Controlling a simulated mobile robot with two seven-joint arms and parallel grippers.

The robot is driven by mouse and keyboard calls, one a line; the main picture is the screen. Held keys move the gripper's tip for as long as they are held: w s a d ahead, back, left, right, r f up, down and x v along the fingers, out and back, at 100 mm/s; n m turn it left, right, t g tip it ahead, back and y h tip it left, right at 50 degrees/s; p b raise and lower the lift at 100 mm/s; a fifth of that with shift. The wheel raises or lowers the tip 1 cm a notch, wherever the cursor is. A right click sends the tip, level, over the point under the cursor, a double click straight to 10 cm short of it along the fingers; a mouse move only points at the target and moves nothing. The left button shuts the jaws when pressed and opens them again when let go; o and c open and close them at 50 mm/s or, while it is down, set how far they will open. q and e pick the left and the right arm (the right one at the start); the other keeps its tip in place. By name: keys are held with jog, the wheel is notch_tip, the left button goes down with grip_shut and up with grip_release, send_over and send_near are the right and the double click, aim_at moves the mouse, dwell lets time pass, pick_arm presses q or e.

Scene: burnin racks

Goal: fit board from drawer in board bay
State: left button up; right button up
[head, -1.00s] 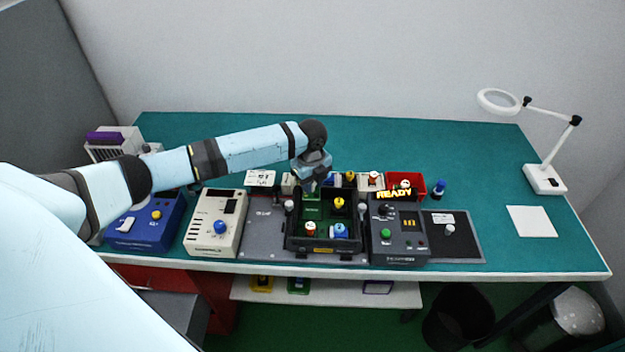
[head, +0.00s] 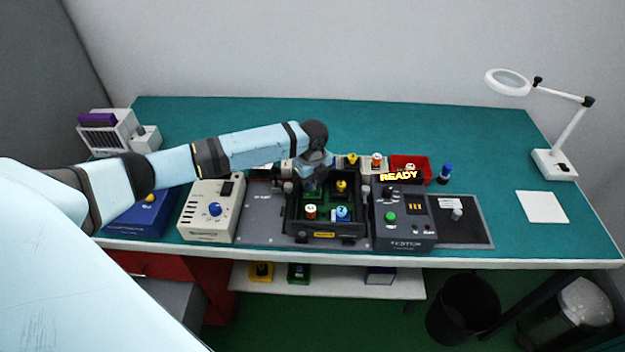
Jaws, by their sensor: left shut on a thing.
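My left gripper (head: 313,178) reaches over the back left part of the black board bay frame (head: 325,237) on the table. It is shut on a green board (head: 311,195), which shows just below the fingers at the frame's back left compartment. The fingers and wrist hide part of the board, so I cannot tell whether it is fully seated. My right gripper is not in view.
A dark control box (head: 404,225) with a lit READY sign stands right of the frame, a beige box (head: 211,209) to the left. A red bin (head: 411,167) and a blue bottle (head: 445,174) stand behind. A magnifier lamp (head: 555,163) is at right.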

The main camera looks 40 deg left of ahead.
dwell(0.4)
pick_arm(q)
jog(key=shift+p, duration=0.3)
jog(key=shift+p, duration=0.5)
dwell(1.0)
jog(key=shift+f, duration=0.35)
dwell(0.4)
jog(key=shift+f+p, duration=0.15)
jog(key=shift+p, duration=0.2)
dwell(0.4)
jog(key=o, duration=1)
